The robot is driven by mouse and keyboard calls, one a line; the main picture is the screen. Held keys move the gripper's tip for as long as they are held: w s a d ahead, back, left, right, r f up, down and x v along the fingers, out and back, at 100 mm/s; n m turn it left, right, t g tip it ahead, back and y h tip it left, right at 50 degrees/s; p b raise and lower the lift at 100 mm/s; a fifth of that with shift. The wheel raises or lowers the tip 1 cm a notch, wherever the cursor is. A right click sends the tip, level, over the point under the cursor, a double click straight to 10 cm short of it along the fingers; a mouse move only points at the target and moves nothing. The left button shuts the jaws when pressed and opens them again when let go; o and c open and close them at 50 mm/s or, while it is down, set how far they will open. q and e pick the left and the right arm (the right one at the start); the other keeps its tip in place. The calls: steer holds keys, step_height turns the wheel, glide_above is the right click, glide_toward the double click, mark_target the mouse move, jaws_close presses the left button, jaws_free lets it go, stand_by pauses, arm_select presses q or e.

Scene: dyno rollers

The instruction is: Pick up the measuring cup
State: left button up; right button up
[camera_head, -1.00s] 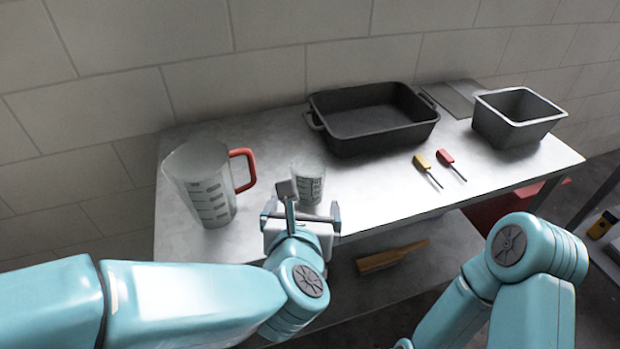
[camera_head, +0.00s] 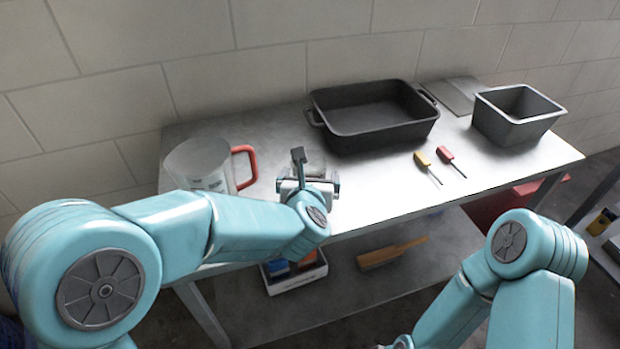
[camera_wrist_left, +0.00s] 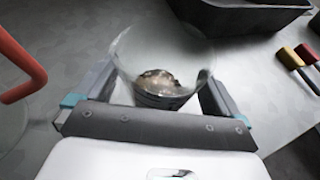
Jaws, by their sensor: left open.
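A small clear measuring cup (camera_wrist_left: 160,88) with dark markings stands on the metal table. In the head view the small cup (camera_head: 318,165) is mostly hidden behind my left gripper (camera_head: 310,182). In the left wrist view my left gripper (camera_wrist_left: 158,95) is open, with one finger on each side of the cup; I cannot tell whether they touch it. A larger clear measuring jug (camera_head: 204,160) with a red handle stands to its left, partly hidden by my left arm; its red handle (camera_wrist_left: 20,62) shows in the wrist view. My right gripper is out of view.
A black roasting pan (camera_head: 375,128) stands behind and right of the small cup. A grey loaf tin (camera_head: 515,118) is at the table's right end. Yellow (camera_head: 422,158) and red (camera_head: 445,154) handled tools lie at mid-table. A lower shelf holds a wooden-handled brush (camera_head: 390,254) and a white box (camera_head: 295,278).

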arm_select(q)
steer(key=shift+c, duration=0.3)
steer(key=c, duration=1)
steer(key=shift+r, duration=0.1)
